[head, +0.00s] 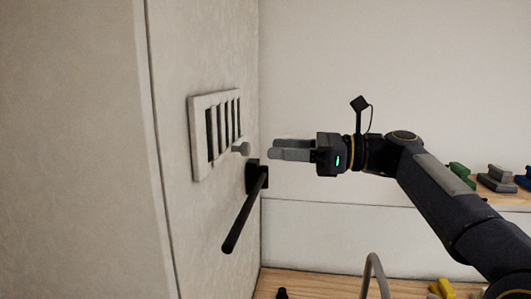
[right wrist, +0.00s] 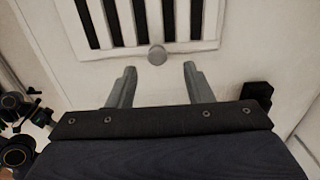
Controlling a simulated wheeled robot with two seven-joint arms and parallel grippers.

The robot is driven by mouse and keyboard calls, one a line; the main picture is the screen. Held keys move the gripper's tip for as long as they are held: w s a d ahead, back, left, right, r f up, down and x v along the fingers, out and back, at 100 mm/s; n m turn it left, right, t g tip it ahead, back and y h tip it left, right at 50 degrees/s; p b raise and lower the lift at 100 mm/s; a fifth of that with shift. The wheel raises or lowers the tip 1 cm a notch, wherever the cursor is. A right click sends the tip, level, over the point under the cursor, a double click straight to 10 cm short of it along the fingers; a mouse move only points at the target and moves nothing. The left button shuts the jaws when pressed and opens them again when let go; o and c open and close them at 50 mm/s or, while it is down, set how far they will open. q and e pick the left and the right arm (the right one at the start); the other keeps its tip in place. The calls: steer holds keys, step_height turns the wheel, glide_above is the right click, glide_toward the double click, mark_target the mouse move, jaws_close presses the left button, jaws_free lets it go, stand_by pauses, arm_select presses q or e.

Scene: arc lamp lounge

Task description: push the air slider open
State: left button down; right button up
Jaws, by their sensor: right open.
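The air slider is a pale slatted vent (head: 200,140) on the wall at the left, with dark open gaps between its bars. Its round grey knob (head: 241,148) sticks out at the lower edge. In the right wrist view the vent (right wrist: 203,46) is at the top, and the knob (right wrist: 157,55) sits just beyond the fingertips, midway between them. My right gripper (head: 272,149) is to the right of the knob and apart from it. Its two fingers (right wrist: 160,68) are open with nothing between them. My left gripper is in neither view.
A black lever handle (head: 243,215) juts from the wall just below the vent. A shelf (head: 511,197) with green, grey and blue items stands at the right. A wooden surface below holds a curved grey tube (head: 374,262) and yellow pieces (head: 441,288).

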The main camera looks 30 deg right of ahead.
steer(key=v, duration=0.2)
steer(key=shift+s+d, duration=0.25)
steer(key=shift+d, duration=0.05)
steer(key=s+a+f+n+g+h, duration=0.1)
steer(key=s+a+f+n+h, duration=0.2)
steer(key=f, duration=0.9)
steer(key=s+a+f+n+g+h, duration=0.2)
steer(key=s+a+f+n+h, duration=0.2)
steer(key=s+f+n, duration=0.6)
steer(key=s+a+f+n+g+h, duration=0.2)
steer(key=s+f+n, duration=0.4)
steer(key=f+n, duration=0.4)
step_height(320, 180, down, 5)
steer(key=shift+s+a+f+n+h, duration=0.15)
steer(key=shift+s+a+n+h, duration=0.25)
steer(key=shift+a+h, duration=0.45)
